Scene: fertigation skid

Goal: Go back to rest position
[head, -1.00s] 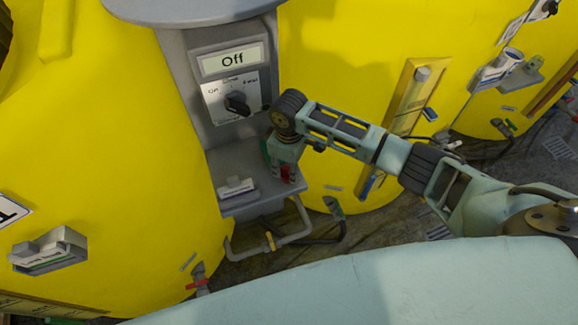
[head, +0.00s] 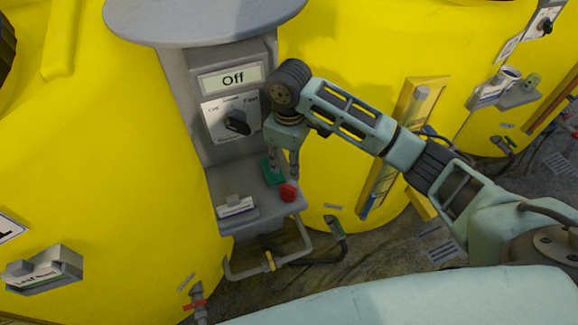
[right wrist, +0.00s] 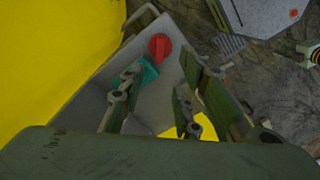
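My right gripper (head: 283,168) hangs down over the small grey shelf (head: 225,187) of the control post, and its fingers are apart with nothing between them. It also shows open in the right wrist view (right wrist: 158,88). A red knob-like piece (head: 289,192) sits at the shelf's front right corner, just below the fingertips. In the right wrist view the red piece (right wrist: 159,47) lies beyond the fingers. A green piece (head: 271,172) is on the shelf beside it, partly hidden by a finger. My left gripper is not in view.
Large yellow tanks (head: 110,130) stand on both sides. Pipes with a yellow-handled valve (head: 269,261) run below the shelf.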

